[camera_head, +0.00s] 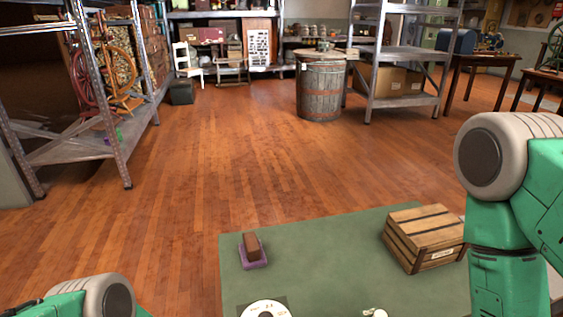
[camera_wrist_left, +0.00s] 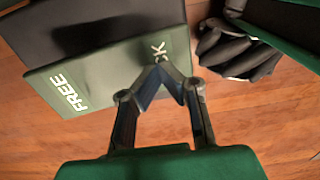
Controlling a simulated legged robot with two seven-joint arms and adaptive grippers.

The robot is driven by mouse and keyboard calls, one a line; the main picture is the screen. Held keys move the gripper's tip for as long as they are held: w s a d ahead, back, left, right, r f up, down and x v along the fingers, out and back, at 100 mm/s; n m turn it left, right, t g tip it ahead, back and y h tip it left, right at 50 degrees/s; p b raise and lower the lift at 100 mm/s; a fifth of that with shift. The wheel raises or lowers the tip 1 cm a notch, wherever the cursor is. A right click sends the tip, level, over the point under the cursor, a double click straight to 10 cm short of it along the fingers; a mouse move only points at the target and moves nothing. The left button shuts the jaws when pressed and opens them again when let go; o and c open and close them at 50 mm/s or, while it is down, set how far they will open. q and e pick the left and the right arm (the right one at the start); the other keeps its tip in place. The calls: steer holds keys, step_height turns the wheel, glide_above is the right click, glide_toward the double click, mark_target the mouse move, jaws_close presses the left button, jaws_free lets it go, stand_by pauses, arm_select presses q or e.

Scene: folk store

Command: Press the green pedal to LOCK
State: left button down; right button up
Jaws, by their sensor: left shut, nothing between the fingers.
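The green pedal (camera_wrist_left: 110,70) shows in the left wrist view as a flat plate with white lettering. "FREE" reads at its left end, and the letters "CK" of the other word show near its right end, the rest covered by my gripper. My left gripper (camera_wrist_left: 163,72) is shut and empty, its fingertips in front of the lettered right end. I cannot tell whether they touch the plate. The pedal is not in the head view, where only part of my left arm shows at the lower left. My right arm shows at the right, but its gripper is out of view.
A dark plate (camera_wrist_left: 90,22) lies beyond the pedal. A black ribbed object (camera_wrist_left: 240,50) stands to its right. In the head view a green-topped table (camera_head: 320,245) carries a wooden crate (camera_head: 425,238) and a brown block on a purple base (camera_head: 252,250). Open wooden floor (camera_head: 210,160) lies beyond.

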arm_select(q)
step_height(320, 180, up, 9)
steer(key=p, duration=0.7)
steer(key=s+a+r+m+p, duration=0.2)
steer(key=r+m, duration=0.5)
steer(key=r, duration=0.5)
steer(key=s+a+r+m+p, duration=0.3)
steer(key=s+r+m+p, duration=0.2)
steer(key=r, duration=0.7)
steer(key=s+a+r+m+p, duration=0.3)
steer(key=r+m, duration=0.6)
steer(key=r, duration=0.3)
steer(key=shift+s+r+t+p, duration=0.3)
steer(key=shift+s+p, duration=0.15)
steer(key=shift+s, duration=0.2)
